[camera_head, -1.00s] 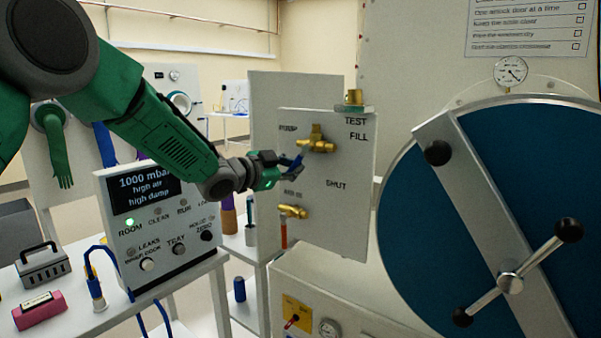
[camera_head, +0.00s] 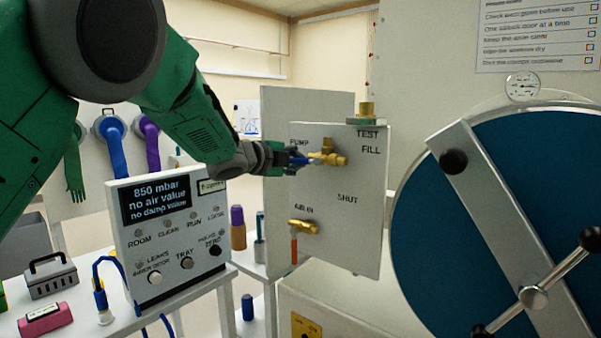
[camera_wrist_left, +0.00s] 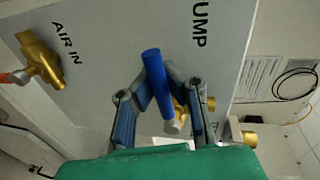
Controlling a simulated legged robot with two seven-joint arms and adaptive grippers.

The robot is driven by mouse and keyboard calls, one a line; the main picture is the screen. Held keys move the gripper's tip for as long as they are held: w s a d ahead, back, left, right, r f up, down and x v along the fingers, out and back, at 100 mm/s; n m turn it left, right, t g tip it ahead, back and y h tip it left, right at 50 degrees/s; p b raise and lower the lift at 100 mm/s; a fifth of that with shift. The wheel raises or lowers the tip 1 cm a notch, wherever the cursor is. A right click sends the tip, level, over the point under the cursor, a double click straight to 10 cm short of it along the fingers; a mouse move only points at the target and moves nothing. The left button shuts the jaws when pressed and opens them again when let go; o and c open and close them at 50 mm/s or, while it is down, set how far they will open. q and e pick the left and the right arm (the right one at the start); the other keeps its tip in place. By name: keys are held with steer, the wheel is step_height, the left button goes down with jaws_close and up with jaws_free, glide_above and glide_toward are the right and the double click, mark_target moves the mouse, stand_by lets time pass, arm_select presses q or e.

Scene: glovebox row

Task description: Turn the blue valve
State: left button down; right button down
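The blue valve is a brass body (camera_head: 328,153) with a blue lever handle, on the upright grey panel (camera_head: 350,225) below the word PUMP. Its handle points left, nearly level, in the head view. My left gripper (camera_head: 290,158) is at this handle. In the left wrist view the blue handle (camera_wrist_left: 157,82) stands between the two fingers of my left gripper (camera_wrist_left: 157,70), whose tips close in on both sides of it. The brass body is partly hidden behind the handle and a finger there. My right gripper is not in view.
A second brass valve (camera_head: 303,227) with a red handle sits lower on the panel, by AIR IN. A control box (camera_head: 170,230) reads 850 mbar. A large blue round door (camera_head: 480,200) with a crossbar is at right. A gauge (camera_head: 522,87) is above it.

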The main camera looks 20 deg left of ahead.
arm_select(q)
steer(key=shift+f+m, duration=0.15)
steer(key=shift+m, duration=0.25)
stand_by(0.3)
steer(key=c, duration=1.8)
jaws_free()
steer(key=shift+s, duration=0.1)
steer(key=shift+o, duration=1.2)
steer(key=shift+s+a+r, duration=0.1)
steer(key=shift+r, duration=0.25)
steer(key=shift+s, duration=0.1)
steer(key=v, duration=1.1)
steer(key=shift+s, duration=0.4)
steer(key=shift+r, duration=0.1)
